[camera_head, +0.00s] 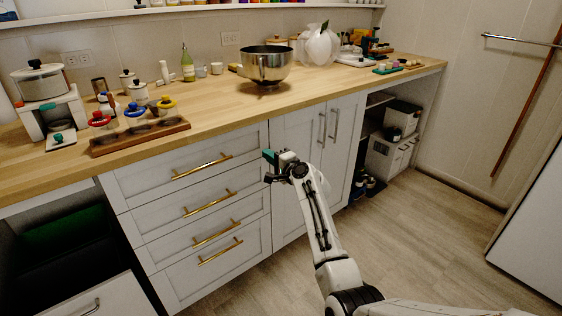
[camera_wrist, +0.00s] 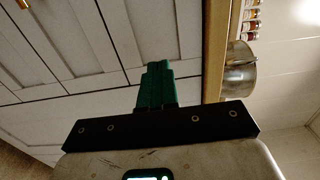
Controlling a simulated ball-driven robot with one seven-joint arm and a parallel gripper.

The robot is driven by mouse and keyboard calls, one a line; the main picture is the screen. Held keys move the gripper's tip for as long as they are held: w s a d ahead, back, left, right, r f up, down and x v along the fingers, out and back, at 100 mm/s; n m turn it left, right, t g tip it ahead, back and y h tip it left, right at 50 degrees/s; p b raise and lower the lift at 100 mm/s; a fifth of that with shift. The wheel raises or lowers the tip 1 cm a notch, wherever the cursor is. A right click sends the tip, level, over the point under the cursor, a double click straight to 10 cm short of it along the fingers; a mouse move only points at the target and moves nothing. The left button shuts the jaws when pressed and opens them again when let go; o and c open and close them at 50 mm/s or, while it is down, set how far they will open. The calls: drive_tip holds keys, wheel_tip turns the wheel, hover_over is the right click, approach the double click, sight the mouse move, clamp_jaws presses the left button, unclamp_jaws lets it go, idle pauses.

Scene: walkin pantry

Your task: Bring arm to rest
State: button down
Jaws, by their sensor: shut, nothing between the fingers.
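My gripper (camera_head: 270,166) is at the end of my white arm, in front of the white cabinet fronts and below the counter's front edge. In the wrist view the green fingers of my gripper (camera_wrist: 157,72) are together, with nothing between them. The arm reaches up from the lower right of the head view, bent at the wrist. The gripper appears apart from the cabinet, though the exact gap is hard to tell.
A wooden counter (camera_head: 222,100) holds a steel bowl (camera_head: 266,66), a wooden tray (camera_head: 140,138) and several jars. Drawers with brass handles (camera_head: 210,205) are left of the arm. An open shelf (camera_head: 376,125) is to the right. The floor (camera_head: 420,235) at right is clear.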

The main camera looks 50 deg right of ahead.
drive_tip(key=shift+p+v, duration=0.35)
drive_tip(key=shift+v, duration=2.35)
drive_tip(key=s+a+f+n+g+y, duration=0.3)
drive_tip(key=a+f+n, duration=0.25)
drive_tip(key=a, duration=0.35)
drive_tip(key=s+a+f+n+g+y, duration=0.2)
drive_tip(key=s+a+f+n+y, duration=0.15)
drive_tip(key=a+f, duration=0.5)
drive_tip(key=s+a+f+n+g, duration=0.4)
drive_tip(key=s+a+n+g, duration=0.2)
drive_tip(key=s+a, duration=0.55)
drive_tip(key=s+a+n+g+h, duration=0.1)
drive_tip(key=s+a+n+g, duration=0.15)
drive_tip(key=s, duration=0.65)
drive_tip(key=s+a+n+g+h, duration=0.1)
drive_tip(key=s+a+n+g, duration=0.15)
drive_tip(key=s, duration=0.65)
wheel_tip(320, 180, up, 14)
drive_tip(key=p, duration=1.3)
drive_tip(key=shift+w+d+f+n+p, duration=0.2)
drive_tip(key=shift+w+d+n+p, duration=0.15)
drive_tip(key=shift+n, duration=0.05)
